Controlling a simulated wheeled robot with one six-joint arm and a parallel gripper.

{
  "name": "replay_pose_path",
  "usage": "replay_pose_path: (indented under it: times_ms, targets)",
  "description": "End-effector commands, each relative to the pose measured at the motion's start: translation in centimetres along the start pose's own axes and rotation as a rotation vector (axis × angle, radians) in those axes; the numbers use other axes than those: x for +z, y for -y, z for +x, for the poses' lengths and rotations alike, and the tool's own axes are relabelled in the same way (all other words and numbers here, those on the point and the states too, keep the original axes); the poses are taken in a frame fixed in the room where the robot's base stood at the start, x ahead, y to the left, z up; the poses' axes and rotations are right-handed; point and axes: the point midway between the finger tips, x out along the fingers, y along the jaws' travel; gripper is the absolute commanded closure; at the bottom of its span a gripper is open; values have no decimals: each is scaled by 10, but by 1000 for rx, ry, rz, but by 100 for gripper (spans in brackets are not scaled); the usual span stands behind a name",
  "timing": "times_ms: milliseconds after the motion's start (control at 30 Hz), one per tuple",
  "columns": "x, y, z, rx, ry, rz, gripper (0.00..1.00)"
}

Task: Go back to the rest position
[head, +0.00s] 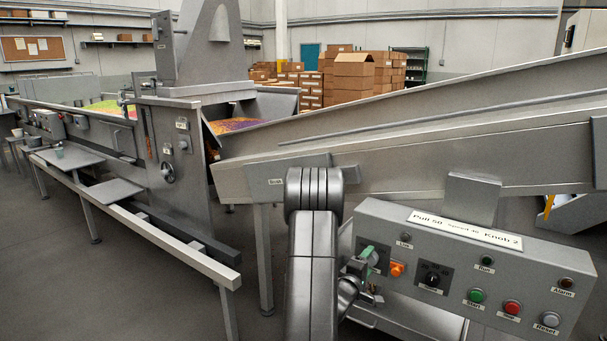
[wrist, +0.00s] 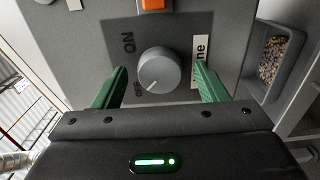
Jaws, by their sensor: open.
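My gripper (head: 368,256) is at the left end of the grey control panel (head: 520,262) in the head view, in front of a knob it largely hides. In the wrist view my gripper (wrist: 160,70) is open, with one green finger on each side of a round grey knob (wrist: 158,68). Gaps show between the fingers and the knob. The knob sits on a dark plate marked ON and OFF at its left. Its small pale mark is at the lower edge, near OFF. The right finger partly covers a white label.
An orange button (head: 397,269) and a black knob (head: 432,279) are just right of my gripper. Green, red and grey buttons line the panel's right. A sloping conveyor (head: 450,150) runs above the panel. A long machine frame (head: 190,170) stands left. Open floor lies at lower left.

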Motion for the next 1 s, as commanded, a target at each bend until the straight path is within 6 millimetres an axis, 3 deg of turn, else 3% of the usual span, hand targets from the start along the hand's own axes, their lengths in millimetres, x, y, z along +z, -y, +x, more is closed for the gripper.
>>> replay_pose_path:
  times_ms: [467,667,1000]
  targets:
    - [0,0,-4,-1,-1,1,34]
    - [-1,0,-32,-2,-3,-3,34]
    - [-2,0,-101,-3,-5,-2,34]
